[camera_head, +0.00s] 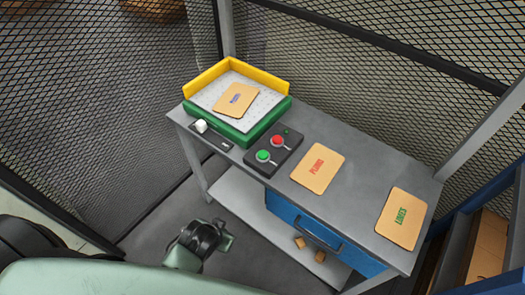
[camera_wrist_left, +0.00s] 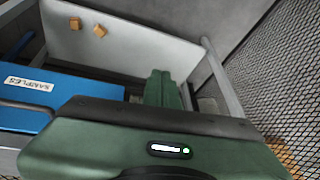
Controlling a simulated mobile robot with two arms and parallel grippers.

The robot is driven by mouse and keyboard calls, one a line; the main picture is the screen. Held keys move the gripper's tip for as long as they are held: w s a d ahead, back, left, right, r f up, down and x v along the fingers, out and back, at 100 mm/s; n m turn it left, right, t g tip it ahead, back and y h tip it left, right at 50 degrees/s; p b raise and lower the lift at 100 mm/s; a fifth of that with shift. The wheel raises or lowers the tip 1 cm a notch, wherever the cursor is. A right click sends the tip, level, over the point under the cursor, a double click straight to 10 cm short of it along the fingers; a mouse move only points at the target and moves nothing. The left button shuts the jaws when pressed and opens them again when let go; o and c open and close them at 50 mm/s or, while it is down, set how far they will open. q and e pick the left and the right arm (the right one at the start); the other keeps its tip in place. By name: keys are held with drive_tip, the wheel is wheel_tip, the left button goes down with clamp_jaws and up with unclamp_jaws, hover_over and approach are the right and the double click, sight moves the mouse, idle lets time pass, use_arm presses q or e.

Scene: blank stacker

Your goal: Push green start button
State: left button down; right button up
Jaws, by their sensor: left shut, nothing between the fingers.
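The green button (camera_head: 263,156) sits on a black control box (camera_head: 285,158) on the grey table, with a red button (camera_head: 278,141) just behind it. A small green spot (camera_head: 287,130) is at the box's far end. My left gripper (camera_wrist_left: 163,88) is shut and empty in the left wrist view, its green fingers together over the lower shelf area. In the head view the left wrist (camera_head: 201,240) is in front of the table, below and left of the button and well apart from it; its fingertips are not clear there. My right gripper is not in view.
A green and yellow tray (camera_head: 276,110) holding a tan card (camera_head: 236,100) stands left of the control box. Two tan cards (camera_head: 317,168) (camera_head: 402,218) lie to the right. A blue drawer (camera_head: 318,238) is underneath, also in the wrist view (camera_wrist_left: 60,105). Mesh fencing surrounds the table.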

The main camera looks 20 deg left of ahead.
use_arm(q)
drive_tip(key=w+r+t, duration=0.4)
drive_tip(key=w+r, duration=0.2)
drive_tip(key=r, duration=0.3)
drive_tip(key=w+a+r+t+y, duration=0.1)
drive_tip(key=w+r+t, duration=0.2)
drive_tip(key=w+r, duration=0.5)
drive_tip(key=w+r+t, duration=0.4)
drive_tip(key=w+r, duration=0.1)
drive_tip(key=r, duration=0.6)
drive_tip(key=w+d+r+m+t+h, duration=0.2)
drive_tip(key=w+d+r+m+h, duration=0.1)
drive_tip(key=d+r+m+h, duration=0.9)
drive_tip(key=w+d+f+m+g+h, duration=0.1)
drive_tip(key=d+f+m+g+h, duration=0.15)
drive_tip(key=f+m+g, duration=0.45)
drive_tip(key=w+a+f+n+g+y, duration=0.2)
drive_tip(key=a+f+g+y, duration=0.2)
drive_tip(key=a+f, duration=0.5)
wheel_tip(320, 180, down, 2)
drive_tip(key=shift+a+f+n+y+p, duration=0.15)
drive_tip(key=shift+n+y+p, duration=0.25)
drive_tip(key=shift+y, duration=0.75)
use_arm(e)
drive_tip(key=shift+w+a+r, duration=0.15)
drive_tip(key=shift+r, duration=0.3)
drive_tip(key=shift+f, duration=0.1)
